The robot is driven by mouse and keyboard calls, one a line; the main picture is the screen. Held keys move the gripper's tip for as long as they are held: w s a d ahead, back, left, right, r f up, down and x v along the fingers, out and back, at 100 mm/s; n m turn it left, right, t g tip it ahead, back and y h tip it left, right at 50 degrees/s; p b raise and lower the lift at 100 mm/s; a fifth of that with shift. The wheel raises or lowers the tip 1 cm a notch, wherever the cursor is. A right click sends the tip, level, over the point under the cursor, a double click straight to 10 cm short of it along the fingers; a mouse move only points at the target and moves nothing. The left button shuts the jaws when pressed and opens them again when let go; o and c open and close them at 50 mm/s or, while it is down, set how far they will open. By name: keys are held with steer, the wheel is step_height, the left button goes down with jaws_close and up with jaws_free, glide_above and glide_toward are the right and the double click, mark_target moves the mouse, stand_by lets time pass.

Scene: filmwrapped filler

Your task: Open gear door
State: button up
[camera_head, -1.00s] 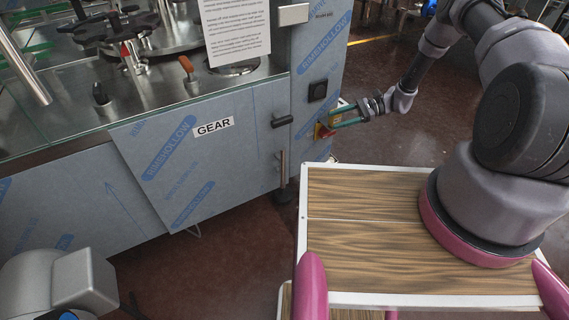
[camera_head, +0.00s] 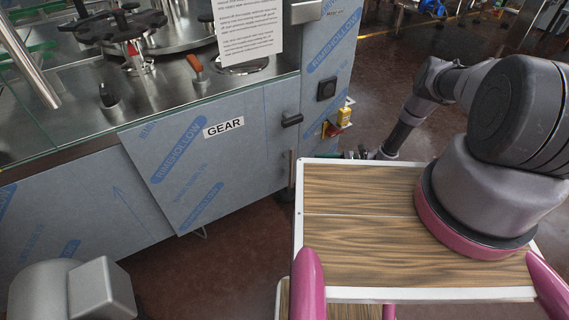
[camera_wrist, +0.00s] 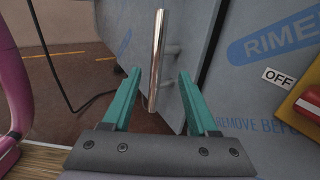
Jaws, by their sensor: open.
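The gear door (camera_head: 180,165) is a blue-filmed panel with a GEAR label (camera_head: 223,128), and it looks closed in the head view. A dark knob (camera_head: 291,119) sits at its upper right. A vertical metal bar handle (camera_head: 292,172) is below the knob. In the wrist view a shiny upright bar (camera_wrist: 157,45) stands between my teal fingertips, seemingly ahead of them. My gripper (camera_wrist: 159,76) is open, with no visible contact on the bar. In the head view my gripper is mostly hidden behind the wood-topped surface.
A red-and-yellow switch (camera_head: 338,124) is on the machine's side, and it also shows at the wrist view's right edge (camera_wrist: 308,103). An OFF label (camera_wrist: 278,78) is beside it. A black cable (camera_wrist: 48,60) hangs at left. Open floor (camera_head: 395,65) lies beyond the machine.

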mark_target(292, 164)
steer(key=shift+m+t, duration=0.3)
steer(key=a, duration=0.8)
steer(key=a+f, duration=0.1)
steer(key=a, duration=0.2)
steer(key=shift+s+a+f, duration=0.1)
steer(key=shift+s+a, duration=0.25)
steer(key=shift+a, duration=0.05)
jaws_close()
stand_by(0.6)
